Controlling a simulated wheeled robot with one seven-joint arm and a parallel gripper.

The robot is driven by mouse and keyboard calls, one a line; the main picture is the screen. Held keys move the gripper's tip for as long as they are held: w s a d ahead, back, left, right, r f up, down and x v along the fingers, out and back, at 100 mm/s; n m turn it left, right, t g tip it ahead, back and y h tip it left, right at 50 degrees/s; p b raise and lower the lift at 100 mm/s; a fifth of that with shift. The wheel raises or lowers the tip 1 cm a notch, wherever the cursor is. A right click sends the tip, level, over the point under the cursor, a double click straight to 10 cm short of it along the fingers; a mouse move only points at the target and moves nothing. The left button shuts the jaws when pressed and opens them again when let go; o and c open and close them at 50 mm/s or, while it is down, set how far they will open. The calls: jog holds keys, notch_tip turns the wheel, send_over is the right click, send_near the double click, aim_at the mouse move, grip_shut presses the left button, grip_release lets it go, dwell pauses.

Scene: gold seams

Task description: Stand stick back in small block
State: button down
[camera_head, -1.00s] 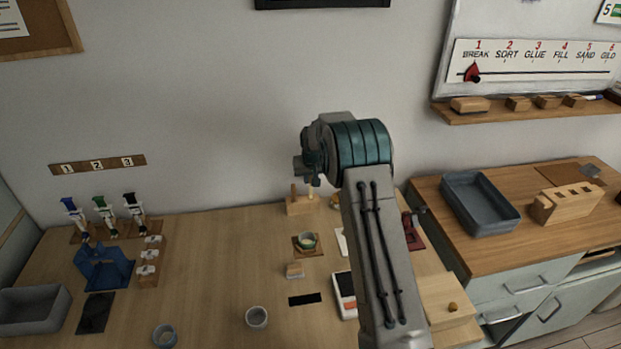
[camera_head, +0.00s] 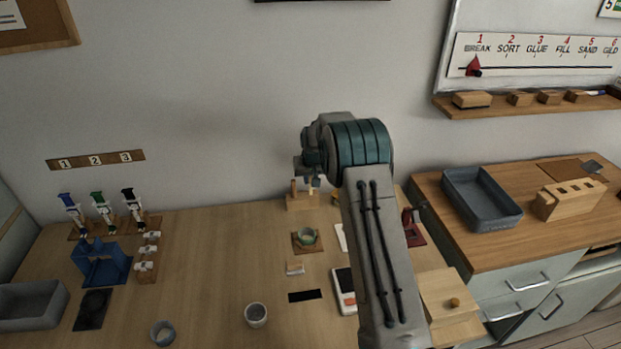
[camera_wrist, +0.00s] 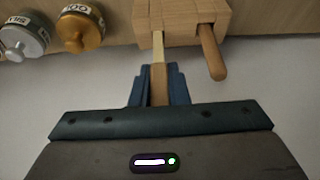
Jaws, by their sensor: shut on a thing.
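The small wooden block (camera_head: 299,203) stands at the back of the table near the wall; the wrist view shows it at the top (camera_wrist: 180,20). A round brown dowel (camera_wrist: 211,55) stands in one of its holes. My gripper (camera_wrist: 152,88) is shut on a flat, pale wooden stick (camera_wrist: 158,50). The stick's far end meets the block's face beside the dowel; I cannot tell how deep it sits. In the head view, my gripper (camera_head: 313,181) is just above the block, partly hidden by my wrist.
In the wrist view, a gold-lidded jar (camera_wrist: 80,27) and a silver-lidded jar (camera_wrist: 22,38) stand beside the block.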

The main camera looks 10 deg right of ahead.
jog(key=shift+f, duration=0.25)
jog(key=shift+f+b, duration=0.3)
jog(key=shift+b, duration=0.2)
jog(key=shift+f+b, duration=0.55)
jog(key=shift+b, duration=0.05)
dwell(0.5)
dwell(0.3)
jog(key=c, duration=1.3)
grip_release()
jog(key=shift+r, duration=0.1)
jog(key=shift+p+v, duration=0.6)
jog(key=shift+v, duration=1.85)
